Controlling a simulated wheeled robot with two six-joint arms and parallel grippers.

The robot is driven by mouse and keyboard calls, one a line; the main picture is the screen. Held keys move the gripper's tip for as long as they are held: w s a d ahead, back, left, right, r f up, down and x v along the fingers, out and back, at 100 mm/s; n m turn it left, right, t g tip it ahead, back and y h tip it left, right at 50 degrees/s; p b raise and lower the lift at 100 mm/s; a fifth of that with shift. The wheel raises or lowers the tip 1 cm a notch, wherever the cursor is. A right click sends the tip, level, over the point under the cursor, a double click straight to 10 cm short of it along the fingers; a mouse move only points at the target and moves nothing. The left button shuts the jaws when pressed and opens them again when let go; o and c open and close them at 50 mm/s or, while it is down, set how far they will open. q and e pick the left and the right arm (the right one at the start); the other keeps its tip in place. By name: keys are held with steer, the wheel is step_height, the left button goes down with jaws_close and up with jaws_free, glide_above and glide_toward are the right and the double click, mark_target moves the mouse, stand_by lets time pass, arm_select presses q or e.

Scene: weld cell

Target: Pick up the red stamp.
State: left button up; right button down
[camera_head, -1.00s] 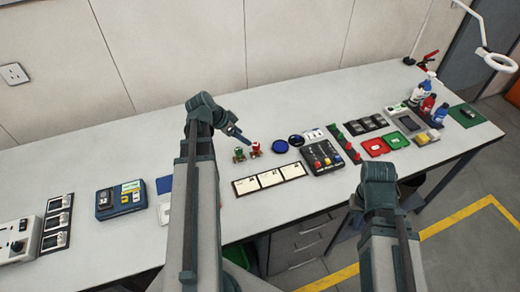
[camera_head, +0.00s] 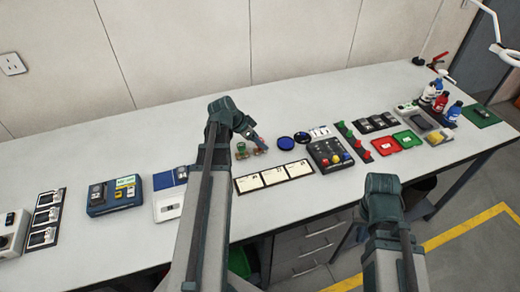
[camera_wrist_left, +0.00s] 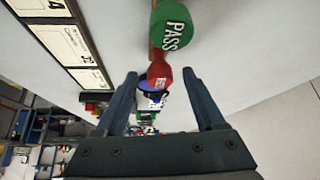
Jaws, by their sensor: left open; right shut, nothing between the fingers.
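The red stamp (camera_wrist_left: 160,72) shows in the left wrist view, between the fingertips in the picture. I cannot tell whether the fingers touch it. In the head view the red stamp (camera_head: 262,151) is partly hidden by my left gripper (camera_head: 256,138). In the left wrist view my left gripper (camera_wrist_left: 159,78) is open, with one finger on each side of the stamp. A green stamp (camera_head: 241,151) stands just left of the red one; the left wrist view shows PASS on it (camera_wrist_left: 173,28). My right gripper (camera_head: 382,185) is shut and empty, by the bench's front edge.
White cards (camera_head: 274,177) lie in front of the stamps. Dark blue round pads (camera_head: 286,143) and a button box (camera_head: 329,155) are to the right. Red (camera_head: 385,146) and green (camera_head: 407,139) trays lie farther right. The bench (camera_head: 160,130) is clear behind the stamps.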

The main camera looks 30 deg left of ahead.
arm_select(q)
steer(key=b+x, duration=0.3)
steer(key=x, duration=0.1)
steer(key=shift+w+f, duration=0.15)
steer(key=shift+f, duration=0.05)
steer(key=shift+r, duration=0.15)
steer(key=shift+c, duration=0.3)
jaws_close()
